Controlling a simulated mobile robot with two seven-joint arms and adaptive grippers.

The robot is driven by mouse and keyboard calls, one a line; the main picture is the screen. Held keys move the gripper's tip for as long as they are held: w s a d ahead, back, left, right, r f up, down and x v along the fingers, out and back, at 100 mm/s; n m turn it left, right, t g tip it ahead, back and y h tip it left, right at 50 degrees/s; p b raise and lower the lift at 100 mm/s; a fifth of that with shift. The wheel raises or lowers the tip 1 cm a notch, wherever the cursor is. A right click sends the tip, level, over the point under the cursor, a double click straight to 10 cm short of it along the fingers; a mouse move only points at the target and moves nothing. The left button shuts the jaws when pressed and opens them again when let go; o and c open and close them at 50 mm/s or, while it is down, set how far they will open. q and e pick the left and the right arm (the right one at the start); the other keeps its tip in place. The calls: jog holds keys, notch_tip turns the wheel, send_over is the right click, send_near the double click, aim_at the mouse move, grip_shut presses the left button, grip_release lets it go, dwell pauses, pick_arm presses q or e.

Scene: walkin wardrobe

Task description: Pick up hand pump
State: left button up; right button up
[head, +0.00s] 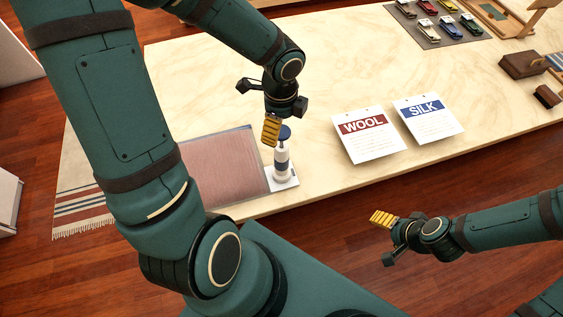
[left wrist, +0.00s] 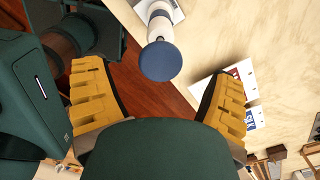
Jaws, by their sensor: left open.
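The hand pump (head: 282,163) stands upright near the front edge of the marble-topped counter. It has a white body, a blue band and a round blue top. My left gripper (head: 271,130) is just above and slightly left of its top in the head view. In the left wrist view the hand pump (left wrist: 159,52) shows beyond the open yellow fingers of the left gripper (left wrist: 158,100), with nothing between them. My right gripper (head: 383,219) is off the counter's front, over the floor, away from the pump; its jaw opening is not clear.
A pinkish panel (head: 225,165) lies left of the pump, with a white plate (head: 291,183) under the pump. WOOL (head: 368,146) and SILK (head: 429,117) cards lie to the right. The middle counter is clear.

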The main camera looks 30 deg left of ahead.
aim_at(281, 131)
pick_arm(q)
notch_tip(281, 131, down, 4)
jog(key=shift+r+b, duration=0.25)
jog(key=shift+b, duration=0.05)
jog(key=c, duration=1.4)
jog(key=shift+r, duration=0.1)
